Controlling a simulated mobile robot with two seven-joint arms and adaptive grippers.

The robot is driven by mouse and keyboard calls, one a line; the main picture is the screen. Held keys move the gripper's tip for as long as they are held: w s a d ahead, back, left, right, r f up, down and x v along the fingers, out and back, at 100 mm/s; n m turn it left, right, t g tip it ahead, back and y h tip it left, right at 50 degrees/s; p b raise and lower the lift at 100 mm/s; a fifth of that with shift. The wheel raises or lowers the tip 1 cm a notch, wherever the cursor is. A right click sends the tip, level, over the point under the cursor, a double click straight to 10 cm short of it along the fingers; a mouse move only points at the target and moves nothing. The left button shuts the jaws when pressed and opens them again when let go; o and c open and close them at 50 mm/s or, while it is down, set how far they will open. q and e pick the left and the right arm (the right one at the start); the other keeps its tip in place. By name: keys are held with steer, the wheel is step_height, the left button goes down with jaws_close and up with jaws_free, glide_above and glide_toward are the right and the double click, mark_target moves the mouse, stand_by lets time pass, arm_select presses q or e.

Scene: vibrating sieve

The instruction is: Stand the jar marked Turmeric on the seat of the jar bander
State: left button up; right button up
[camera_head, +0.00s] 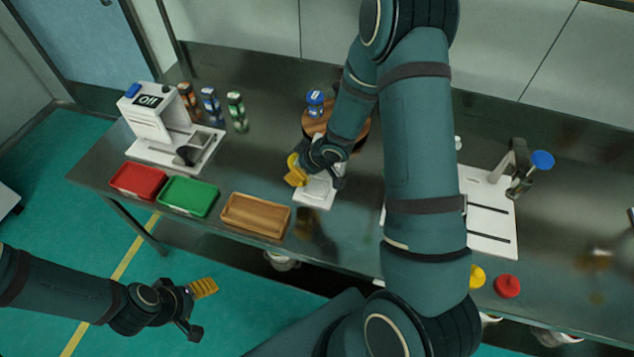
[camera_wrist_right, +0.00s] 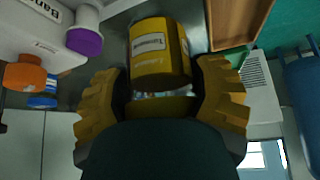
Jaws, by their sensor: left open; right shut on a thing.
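In the right wrist view the jar marked Turmeric (camera_wrist_right: 160,66), yellow with a small white label, sits between the yellow finger pads of my right gripper (camera_wrist_right: 163,82), which is shut on it. In the head view my right gripper (camera_head: 306,169) is over the middle of the bench; yellow shows there, but jar and pads are hard to tell apart. A white box lettered "Band…" (camera_wrist_right: 42,35), apparently the jar bander, is beside the jar at upper left of the wrist view. Its seat cannot be made out. My left gripper (camera_head: 193,305) is open and empty, in front of the bench.
A white plate (camera_head: 314,196) lies under my right gripper, partly hidden. Left of it are wooden (camera_head: 256,215), green (camera_head: 188,196) and red (camera_head: 138,180) trays. A round wooden stand (camera_head: 316,124) is behind my right gripper.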

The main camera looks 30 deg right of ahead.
steer(key=d+r+p, duration=0.1)
steer(key=d+r, duration=0.1)
steer(key=d, duration=0.1)
steer(key=b, duration=0.4)
glide_above(317, 188)
steer(key=shift+n+y, duration=0.3)
steer(key=shift+n, duration=0.1)
step_height(317, 188, down, 5)
steer(key=shift+f, duration=0.1)
step_height(317, 188, down, 5)
steer(key=b, duration=0.3)
steer(key=shift+r, duration=0.35)
steer(key=o, duration=1.3)
